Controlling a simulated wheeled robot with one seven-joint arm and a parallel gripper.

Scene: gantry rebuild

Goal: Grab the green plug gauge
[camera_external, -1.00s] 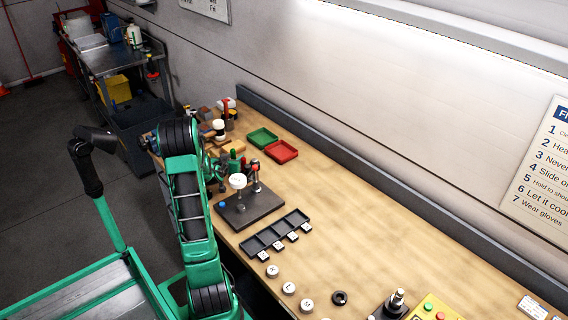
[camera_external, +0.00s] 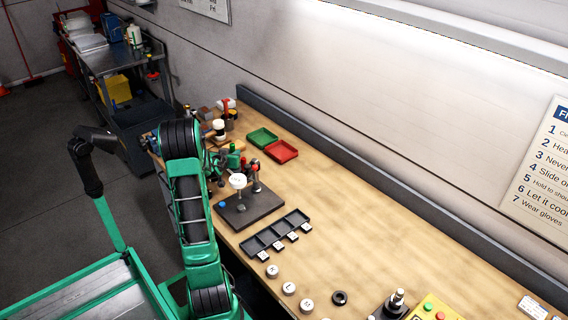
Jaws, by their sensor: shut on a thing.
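The green plug gauge (camera_external: 232,148) is small and partly hidden in the external view, among the tools beyond the dark fixture plate. My gripper (camera_external: 230,160) is at it, at the far end of my green and black arm. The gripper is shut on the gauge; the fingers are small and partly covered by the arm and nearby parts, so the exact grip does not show.
A dark plate (camera_external: 262,208) with a white-knobbed post stands just in front of my gripper. A green tray (camera_external: 262,137) and a red tray (camera_external: 281,151) lie behind to the right. A black slotted rack (camera_external: 262,240) lies nearer.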

